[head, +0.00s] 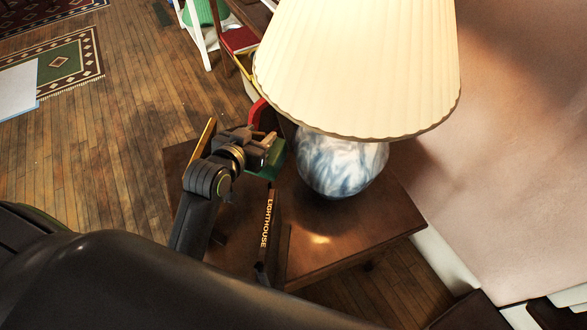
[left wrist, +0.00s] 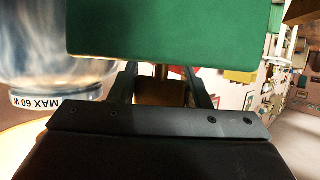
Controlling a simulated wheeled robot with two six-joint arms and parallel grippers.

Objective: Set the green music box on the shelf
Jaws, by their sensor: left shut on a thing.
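The green music box (head: 270,164) is in my left gripper (head: 266,150), above the side table, just left of the lamp base in the head view. Much of the box is hidden behind the gripper there. In the left wrist view the green box (left wrist: 168,28) fills the top middle, and the gripper (left wrist: 160,88) shows below it with a finger on each side. The left gripper is shut on the box. I cannot pick out the shelf with certainty. My right gripper is not in view.
A lamp (head: 343,165) with a wide cream shade stands on the dark wooden side table (head: 350,228), close beside the gripper. A dark book marked LIGHTHOUSE (head: 267,225) stands on the table. A red thing (head: 261,112) is behind the gripper. Open wooden floor lies left.

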